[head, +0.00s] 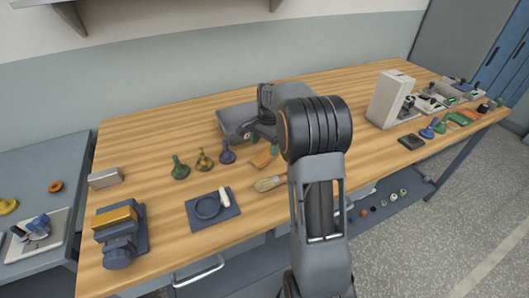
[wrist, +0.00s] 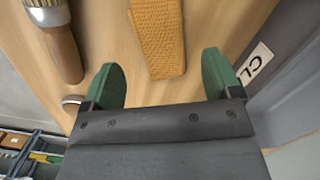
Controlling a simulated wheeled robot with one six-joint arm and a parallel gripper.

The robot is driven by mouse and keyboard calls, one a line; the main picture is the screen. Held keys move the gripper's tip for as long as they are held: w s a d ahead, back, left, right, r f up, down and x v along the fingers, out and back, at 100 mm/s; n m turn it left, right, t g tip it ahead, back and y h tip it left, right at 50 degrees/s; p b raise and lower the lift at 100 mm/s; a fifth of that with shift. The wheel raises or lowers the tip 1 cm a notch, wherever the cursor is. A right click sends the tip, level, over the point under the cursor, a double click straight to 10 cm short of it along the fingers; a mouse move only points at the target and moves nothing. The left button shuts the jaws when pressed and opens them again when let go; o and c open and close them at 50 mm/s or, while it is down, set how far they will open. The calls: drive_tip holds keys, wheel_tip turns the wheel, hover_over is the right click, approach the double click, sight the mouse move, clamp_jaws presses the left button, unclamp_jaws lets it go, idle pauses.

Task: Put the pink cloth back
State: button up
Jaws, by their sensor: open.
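No pink cloth shows in either view. An orange ribbed cloth (head: 264,158) lies on the wooden table, in front of a grey bin. In the wrist view the cloth (wrist: 158,40) lies ahead of the space between my green fingers, running up out of the frame. My gripper (wrist: 162,75) is open and empty, with a finger to each side of the cloth's line. In the head view my gripper (head: 256,136) is partly hidden by my arm. The grey bin (head: 236,117) has a white label (wrist: 257,62) with "CL" readable in the wrist view.
A brush (head: 268,184) lies close to the cloth; its wooden handle (wrist: 62,55) is left of my fingers in the wrist view. A dark tray (head: 232,209) lies nearer the front edge.

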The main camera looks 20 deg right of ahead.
sight(266, 153)
wheel_tip(266, 153, up, 9)
drive_tip(key=s+a+n, duration=0.2)
drive_tip(key=s, duration=0.1)
drive_tip(key=s+a+f+n+t, duration=0.1)
drive_tip(key=s+a+n, duration=0.2)
drive_tip(key=s, duration=0.3)
drive_tip(key=s+a+f+n+t, duration=0.1)
drive_tip(key=s+a+n, duration=0.2)
drive_tip(key=s+n, duration=0.2)
drive_tip(key=s+a+f+n+t+h, duration=0.1)
drive_tip(key=s+a+n+t, duration=0.1)
drive_tip(key=s, duration=0.6)
drive_tip(key=shift+a+n, duration=0.55)
drive_tip(key=shift+n, duration=0.35)
drive_tip(key=shift+f, duration=0.1)
drive_tip(key=shift+r+p, duration=0.6)
drive_tip(key=shift+c, duration=0.2)
